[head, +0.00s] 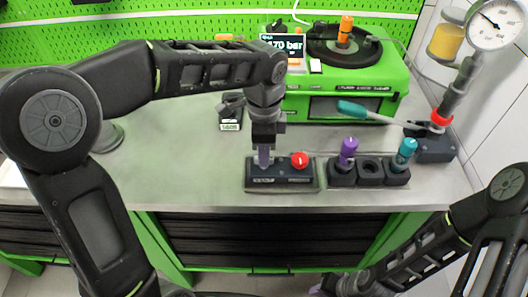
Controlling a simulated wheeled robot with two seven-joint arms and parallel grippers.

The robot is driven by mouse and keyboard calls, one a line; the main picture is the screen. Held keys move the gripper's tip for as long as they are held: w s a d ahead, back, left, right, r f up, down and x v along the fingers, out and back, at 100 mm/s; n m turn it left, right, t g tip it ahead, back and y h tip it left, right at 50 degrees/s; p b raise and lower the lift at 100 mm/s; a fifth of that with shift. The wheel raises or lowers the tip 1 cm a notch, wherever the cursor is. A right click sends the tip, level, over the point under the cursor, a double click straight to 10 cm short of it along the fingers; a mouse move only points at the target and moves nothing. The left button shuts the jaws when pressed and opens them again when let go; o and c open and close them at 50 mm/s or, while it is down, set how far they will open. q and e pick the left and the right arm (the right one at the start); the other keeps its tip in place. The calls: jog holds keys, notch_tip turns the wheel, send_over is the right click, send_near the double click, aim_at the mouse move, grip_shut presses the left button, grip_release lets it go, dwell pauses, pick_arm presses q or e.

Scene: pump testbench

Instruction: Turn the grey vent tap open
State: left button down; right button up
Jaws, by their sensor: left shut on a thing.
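My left gripper (263,162) points straight down over the left end of a low dark block (281,181) on the bench. It is shut on what appears to be the grey vent tap, which the fingers hide almost wholly, so its turn angle cannot be told. A red knob (300,160) stands on the same block, just right of the fingers and apart from them. My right gripper (322,290) is low at the bottom edge, in front of the bench and partly cut off. Its opening cannot be made out.
A dark holder (370,171) with purple (348,148) and teal (406,148) handled pieces stands right of the block. Behind are a green pump bench (345,107) with a display and a teal-handled lever (366,113). A gauge (495,22) rises at right. Bench space left of the block is clear.

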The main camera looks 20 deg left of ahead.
pick_arm(q)
jog(key=shift+n, duration=0.4)
jog(key=n+b, duration=0.1)
jog(key=n, duration=0.7)
jog(key=shift+b, duration=0.35)
jog(key=n, duration=0.4)
jog(key=shift+n+b, duration=0.3)
jog(key=shift+b, duration=0.05)
jog(key=shift+n, duration=2.3)
jog(key=c, duration=1.5)
grip_release()
jog(key=shift+o, duration=0.2)
